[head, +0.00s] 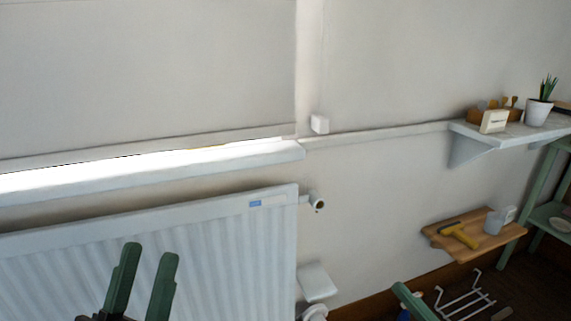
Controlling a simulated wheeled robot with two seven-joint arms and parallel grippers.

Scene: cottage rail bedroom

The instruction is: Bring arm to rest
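My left gripper (143,280) is at the lower left in the head view, pointing up, in front of the white radiator (230,240). Its two green fingers stand apart with nothing visible between them. The gripper's body is cut off by the bottom edge of the picture. A green part (412,300) at the bottom right of centre may belong to my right arm, but I cannot tell. My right gripper's fingers do not show clearly.
A white sill (150,172) runs above the radiator, with a valve (317,202) at its right. A white wall shelf (508,134) holds a potted plant (539,108). A wooden shelf (475,236) holds a yellow-handled tool (459,235). A white wire rack (466,302) is low at right.

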